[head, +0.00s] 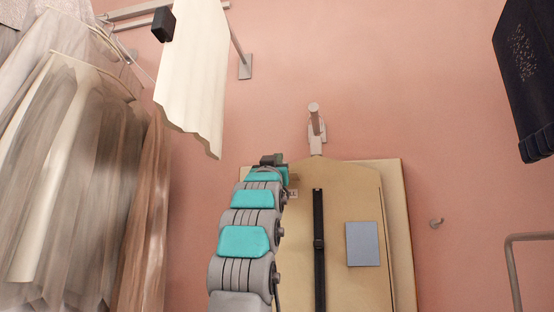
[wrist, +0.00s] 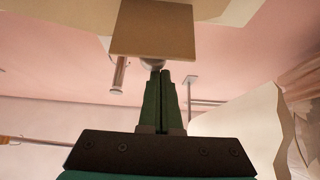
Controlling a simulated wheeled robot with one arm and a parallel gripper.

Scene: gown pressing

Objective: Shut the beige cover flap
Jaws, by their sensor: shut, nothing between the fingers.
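A beige bag-shaped cover (head: 350,190) hangs flat on a board against the pink wall, right of my arm. A long black strip runs down it. In the wrist view a flat tan square panel (wrist: 152,35), which looks like the flap, is just beyond my fingertips. I cannot tell whether they touch it. In the head view the flap is largely hidden by or blends in near my gripper (head: 277,165), at the cover's upper left. My gripper also shows in the wrist view (wrist: 161,74), with its two green fingers shut together and nothing between them.
A metal hook (head: 315,125) is above the cover, and a blue-grey patch (head: 362,244) is on its right half. A cream cloth (head: 195,75) hangs at upper left, gowns (head: 70,180) far left, and a dark garment (head: 527,75) upper right. Bare wall lies between.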

